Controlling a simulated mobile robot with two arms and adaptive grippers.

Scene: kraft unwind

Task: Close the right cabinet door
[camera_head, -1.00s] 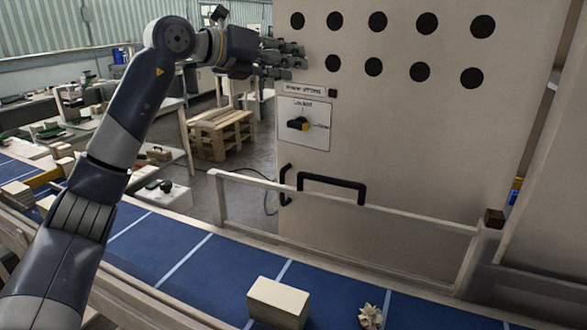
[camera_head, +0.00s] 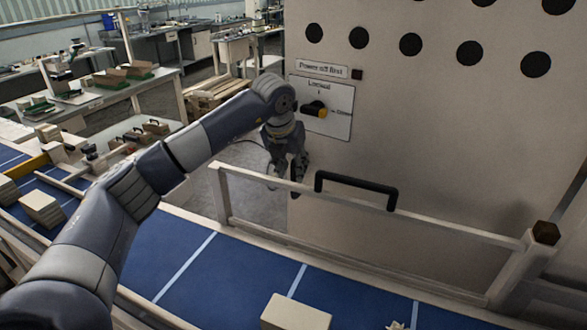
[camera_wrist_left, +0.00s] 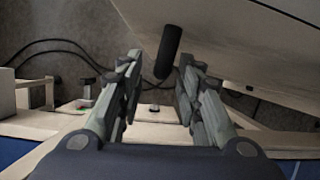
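The large beige cabinet panel (camera_head: 420,140), with round black holes along its top, fills the right of the head view. A black bar handle (camera_head: 356,183) is on its lower front. A knob plate (camera_head: 320,108) sits higher, near its left edge. My left gripper (camera_head: 287,177) points down at that left edge, beside a dark upright handle that it mostly hides. In the left wrist view, my left gripper (camera_wrist_left: 157,98) has its fingers apart. A black handle (camera_wrist_left: 168,52) shows in the gap between them, apparently free of both fingers. My right gripper is out of view.
A pale wooden rail (camera_head: 370,209) runs in front of the cabinet, close below my left gripper. The blue conveyor (camera_head: 240,265) lies nearer, with a pale block (camera_head: 296,314) on it. A wooden pallet (camera_head: 215,92) and work tables stand behind at the left.

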